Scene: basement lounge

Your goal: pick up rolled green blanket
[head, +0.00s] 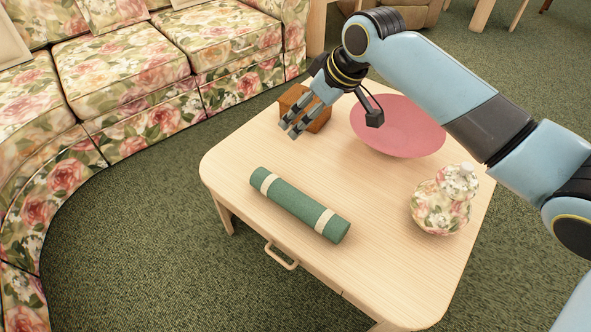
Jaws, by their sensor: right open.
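The rolled green blanket (296,203) lies on the light wooden table (364,245), near its front left edge. It is a green cylinder with two cream bands, one toward each end, and lies slanted from upper left to lower right. My right gripper (292,131) reaches in from the right above the far part of the table. Its fingers are open, point down and left, and hold nothing. In the picture it is above the blanket and apart from it, in front of the brown box. My left gripper is not in view.
A brown wooden box (318,122) stands at the table's far left, partly hidden by my right gripper. A pink round dish (400,135) lies behind, and a floral lidded jar (440,207) stands at the right. A floral sofa (120,65) curves along the left. Tabletop around the blanket is clear.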

